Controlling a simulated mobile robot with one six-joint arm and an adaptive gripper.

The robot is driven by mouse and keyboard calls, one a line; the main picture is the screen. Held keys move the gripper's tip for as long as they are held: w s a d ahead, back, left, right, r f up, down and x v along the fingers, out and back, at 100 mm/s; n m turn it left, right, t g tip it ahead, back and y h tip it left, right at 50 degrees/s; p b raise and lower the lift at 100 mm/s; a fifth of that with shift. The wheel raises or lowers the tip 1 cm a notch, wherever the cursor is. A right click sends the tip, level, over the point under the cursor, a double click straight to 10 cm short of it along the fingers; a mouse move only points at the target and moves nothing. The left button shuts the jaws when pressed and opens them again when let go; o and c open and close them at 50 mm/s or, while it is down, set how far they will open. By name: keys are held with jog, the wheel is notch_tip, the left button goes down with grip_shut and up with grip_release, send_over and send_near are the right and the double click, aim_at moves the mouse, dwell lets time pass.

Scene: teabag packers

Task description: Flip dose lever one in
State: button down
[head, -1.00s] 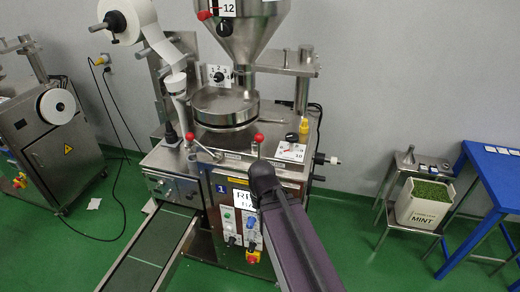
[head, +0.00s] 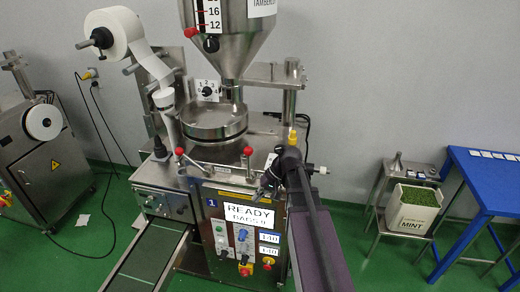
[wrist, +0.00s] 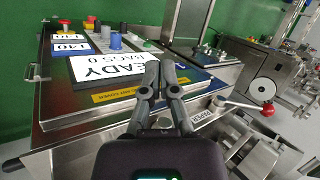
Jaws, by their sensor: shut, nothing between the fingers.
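Machine 1 (head: 205,236) stands in the middle of the head view. Two red-ball levers rise from its front deck: a left lever (head: 180,151) lying slanted and a right lever (head: 248,150) standing upright. I cannot read their labels in the head view. In the wrist view a red-ball lever (wrist: 268,109) beside a "PAPER" label lies to the right of my fingers. My gripper (wrist: 161,66) is shut and empty over the deck's front edge; it also shows in the head view (head: 267,182), right of the upright lever. I see no contact with either lever.
A READY sign (head: 249,215) and control knobs are on the machine's front. A steel hopper (head: 232,45) and round pan (head: 215,121) stand above the deck. A conveyor (head: 148,262) runs out front left. A MINT bin (head: 413,211) and blue table (head: 484,170) are at the right.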

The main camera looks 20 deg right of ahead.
jog(key=w+d+r+m+t+y, duration=0.1)
jog(key=w+d+r+t+y, duration=0.1)
jog(key=d+r, duration=0.4)
jog(key=w+d+r+m+t+y+p, duration=0.1)
jog(key=w+d+r+y, duration=0.4)
jog(key=d, duration=0.6)
notch_tip(320, 180, up, 2)
jog(key=shift+d+r+t+y+p, duration=0.2)
jog(key=shift+d+t+y+p, duration=0.15)
jog(key=shift+t, duration=0.55)
jog(key=shift+a, duration=0.1)
jog(key=b, duration=0.3)
send_over(249, 165)
jog(key=d, duration=0.4)
jog(key=f, duration=0.2)
jog(key=shift+s+a+f, duration=0.1)
jog(key=shift+s+f, duration=0.3)
